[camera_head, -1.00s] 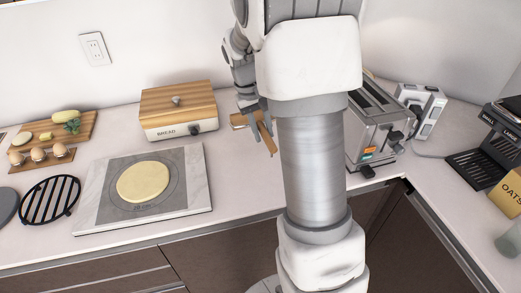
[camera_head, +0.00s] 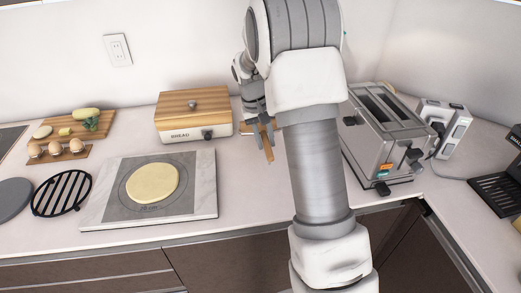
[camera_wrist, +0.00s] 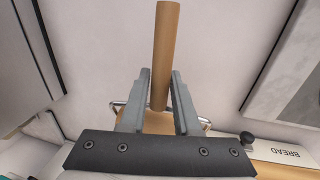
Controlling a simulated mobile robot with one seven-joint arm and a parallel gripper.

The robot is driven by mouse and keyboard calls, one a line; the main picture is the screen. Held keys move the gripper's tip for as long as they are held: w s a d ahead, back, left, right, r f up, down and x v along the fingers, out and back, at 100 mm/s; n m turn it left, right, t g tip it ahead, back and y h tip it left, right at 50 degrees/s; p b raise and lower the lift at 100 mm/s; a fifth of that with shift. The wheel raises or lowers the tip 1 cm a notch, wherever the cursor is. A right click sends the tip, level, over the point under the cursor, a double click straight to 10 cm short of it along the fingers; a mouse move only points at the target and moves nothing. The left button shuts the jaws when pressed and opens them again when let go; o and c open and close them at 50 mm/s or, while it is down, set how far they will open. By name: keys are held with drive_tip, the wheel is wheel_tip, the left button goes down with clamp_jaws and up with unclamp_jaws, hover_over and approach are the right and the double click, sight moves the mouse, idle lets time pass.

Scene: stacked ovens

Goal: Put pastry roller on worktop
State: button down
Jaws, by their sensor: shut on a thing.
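The pastry roller (camera_head: 267,147) shows in the head view as a narrow wooden rod slanting below my gripper (camera_head: 258,113), right of the bread box. In the wrist view the roller (camera_wrist: 166,50) is a plain light-brown rod between the two fingers of my gripper (camera_wrist: 160,88), which is shut on it. The far end of the roller extends past the fingertips. The pale worktop (camera_head: 240,200) lies beneath. I cannot tell whether the roller touches it. My arm hides part of the worktop behind it.
A board with flattened dough (camera_head: 208,205) lies left of my gripper. The bread box (camera_head: 190,135) stands close on the left, the toaster (camera_head: 385,145) on the right. A brown piece with metal loops (camera_wrist: 160,125) sits behind the fingers. Worktop between board and arm is clear.

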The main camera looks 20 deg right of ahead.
drive_tip(key=shift+w+a+f, duration=0.25)
drive_tip(key=shift+w+f, duration=0.1)
drive_tip(key=shift+w, duration=0.15)
drive_tip(key=shift+w+a+f, duration=0.2)
drive_tip(key=shift+w+f, duration=0.1)
drive_tip(key=shift+w, duration=0.15)
drive_tip(key=shift+f, duration=1.9)
drive_tip(key=shift+f, duration=0.2)
drive_tip(key=c, duration=0.6)
unclamp_jaws()
drive_tip(key=shift+c, duration=0.2)
drive_tip(key=shift+r, duration=0.1)
